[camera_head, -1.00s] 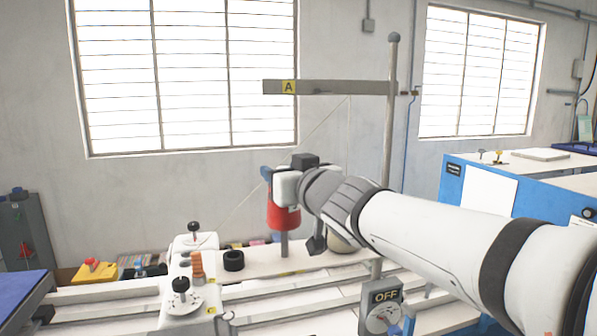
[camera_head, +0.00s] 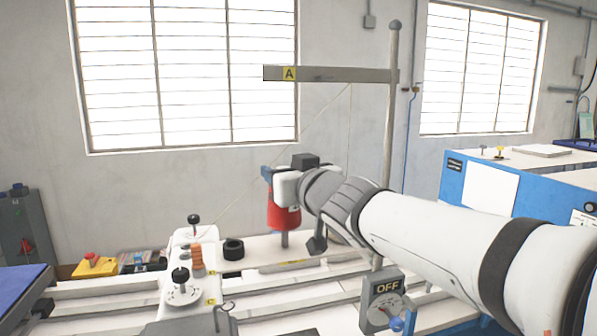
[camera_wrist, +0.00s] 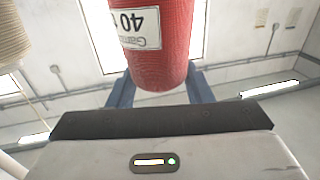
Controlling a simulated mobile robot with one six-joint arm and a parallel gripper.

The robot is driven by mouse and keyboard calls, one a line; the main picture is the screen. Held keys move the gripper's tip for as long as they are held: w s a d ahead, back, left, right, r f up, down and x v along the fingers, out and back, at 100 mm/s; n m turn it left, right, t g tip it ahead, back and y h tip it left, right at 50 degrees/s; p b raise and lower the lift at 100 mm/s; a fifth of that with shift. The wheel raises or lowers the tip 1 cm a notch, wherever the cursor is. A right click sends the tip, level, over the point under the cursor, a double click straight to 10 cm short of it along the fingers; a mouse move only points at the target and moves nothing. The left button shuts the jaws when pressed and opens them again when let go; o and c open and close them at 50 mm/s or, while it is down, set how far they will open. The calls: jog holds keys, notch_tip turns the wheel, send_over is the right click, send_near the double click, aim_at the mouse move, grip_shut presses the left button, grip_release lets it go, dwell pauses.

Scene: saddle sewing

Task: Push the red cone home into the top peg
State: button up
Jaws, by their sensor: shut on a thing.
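The red cone (camera_head: 284,213) is upright in the head view, with a grey peg (camera_head: 285,240) showing under its lower end. The cone is in line with the peg and seems to be around its upper part; how far down it sits is hidden. My gripper (camera_head: 272,178) is shut on the cone near its top. In the wrist view the red cone (camera_wrist: 160,45) stands between the blue fingers, and its white label appears upside down.
A beige cone (camera_wrist: 28,40) stands at the left in the wrist view. Above is a beam (camera_head: 335,75) marked A on an upright pole (camera_head: 393,130). The white machine head (camera_head: 195,260) with knobs and a black ring (camera_head: 233,249) are left of the peg.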

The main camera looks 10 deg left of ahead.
jog(key=shift+f+b, duration=1.95)
jog(key=shift+f, duration=0.35)
jog(key=shift+r, duration=0.1)
jog(key=o, duration=1.4)
jog(key=shift+d, duration=0.1)
jog(key=shift+p+v, duration=0.6)
jog(key=shift+v, duration=3.25)
